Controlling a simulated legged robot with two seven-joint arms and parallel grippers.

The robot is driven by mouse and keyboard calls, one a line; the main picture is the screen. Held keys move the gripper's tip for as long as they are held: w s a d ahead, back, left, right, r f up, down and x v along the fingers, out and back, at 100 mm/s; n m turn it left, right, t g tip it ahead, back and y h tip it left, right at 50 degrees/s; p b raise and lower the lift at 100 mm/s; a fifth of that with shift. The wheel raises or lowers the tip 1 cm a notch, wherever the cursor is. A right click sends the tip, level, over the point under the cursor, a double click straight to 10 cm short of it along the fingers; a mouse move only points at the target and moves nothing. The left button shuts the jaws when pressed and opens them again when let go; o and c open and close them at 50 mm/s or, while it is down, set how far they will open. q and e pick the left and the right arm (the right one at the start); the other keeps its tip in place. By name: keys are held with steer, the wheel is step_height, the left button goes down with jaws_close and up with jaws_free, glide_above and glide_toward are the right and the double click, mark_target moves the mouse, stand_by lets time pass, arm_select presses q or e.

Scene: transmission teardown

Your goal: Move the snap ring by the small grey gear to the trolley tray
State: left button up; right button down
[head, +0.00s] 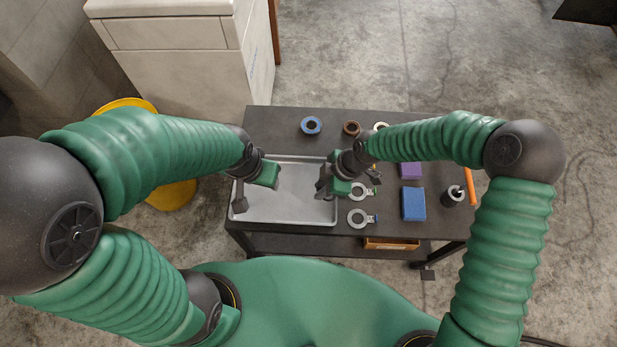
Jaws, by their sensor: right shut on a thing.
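The trolley tray (290,208) is a shallow grey metal tray on the left part of the dark trolley top. My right gripper (322,190) is over the tray's right edge, pointing down. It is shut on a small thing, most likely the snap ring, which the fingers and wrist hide. My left gripper (240,202) is over the tray's left edge; its finger gap does not show clearly. Two grey ring-shaped parts with coloured tags, one upper (358,192) and one lower (357,218), lie just right of the tray. I cannot make out which is the small grey gear.
A purple block (410,171), a blue block (413,204) and a dark cup (453,197) stand on the right. A pale cabinet (185,60) is behind left. The tray's middle looks empty.

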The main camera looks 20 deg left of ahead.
glide_above(308, 178)
steer(key=d, duration=0.2)
steer(key=shift+a+f+b, duration=0.2)
steer(key=shift+f+b, duration=0.25)
steer(key=shift+w+a+f, duration=0.15)
step_height(308, 178, down, 3)
steer(key=shift+r+b, duration=0.1)
steer(key=shift+b, duration=0.5)
steer(key=shift+f, duration=0.2)
steer(key=shift+r, duration=0.1)
steer(key=c, duration=1.3)
jaws_free()
steer(key=shift+o, duration=0.2)
